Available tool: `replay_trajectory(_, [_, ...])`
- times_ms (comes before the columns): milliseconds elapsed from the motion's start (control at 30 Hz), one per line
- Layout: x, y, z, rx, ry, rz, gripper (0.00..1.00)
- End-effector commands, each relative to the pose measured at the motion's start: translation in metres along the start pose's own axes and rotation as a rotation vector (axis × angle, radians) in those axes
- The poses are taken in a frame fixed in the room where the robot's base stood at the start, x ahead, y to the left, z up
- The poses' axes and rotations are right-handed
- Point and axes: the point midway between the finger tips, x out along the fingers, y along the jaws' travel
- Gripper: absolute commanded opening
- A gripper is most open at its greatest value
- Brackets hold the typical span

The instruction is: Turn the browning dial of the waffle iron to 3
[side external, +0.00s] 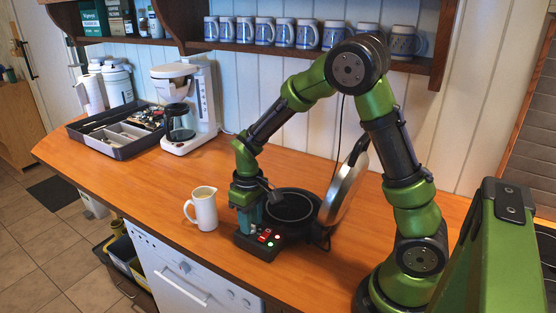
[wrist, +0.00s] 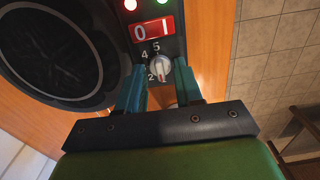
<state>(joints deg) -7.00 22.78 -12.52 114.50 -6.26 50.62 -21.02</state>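The waffle iron (side external: 291,206) stands on the counter with its lid (side external: 346,190) raised, and its dark round plate (wrist: 60,45) fills the left of the wrist view. The browning dial (wrist: 160,68) is a small pale knob on the black control panel, with 2, 4 and 5 readable around it. A red mark shows at the knob's lower edge; I cannot read its exact setting. My gripper (wrist: 160,80) is open, its teal fingers apart on either side of the dial, with gaps visible. In the side view my gripper (side external: 248,220) points down over the panel and hides the dial.
A red 0/1 switch (wrist: 153,30) and lit red and green lamps sit beside the dial. A white jug (side external: 204,208) stands close to my gripper's left. A coffee maker (side external: 187,105) and utensil tray (side external: 100,146) are further back. The counter between is clear.

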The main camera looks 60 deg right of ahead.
Motion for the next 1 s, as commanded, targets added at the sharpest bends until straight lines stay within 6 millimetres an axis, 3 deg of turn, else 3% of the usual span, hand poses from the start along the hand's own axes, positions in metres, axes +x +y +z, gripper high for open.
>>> replay_trajectory(367, [0.0053, 0.0001, 0.0, 0.0, 0.0, 0.0, 0.34])
replay_trajectory(600, [0.0049, 0.0001, -0.0001, -0.001, 0.001, 0.0, 0.0])
replay_trajectory(1000, [0.0045, 0.0, -0.0003, 0.082, 0.001, 0.001, 0.0])
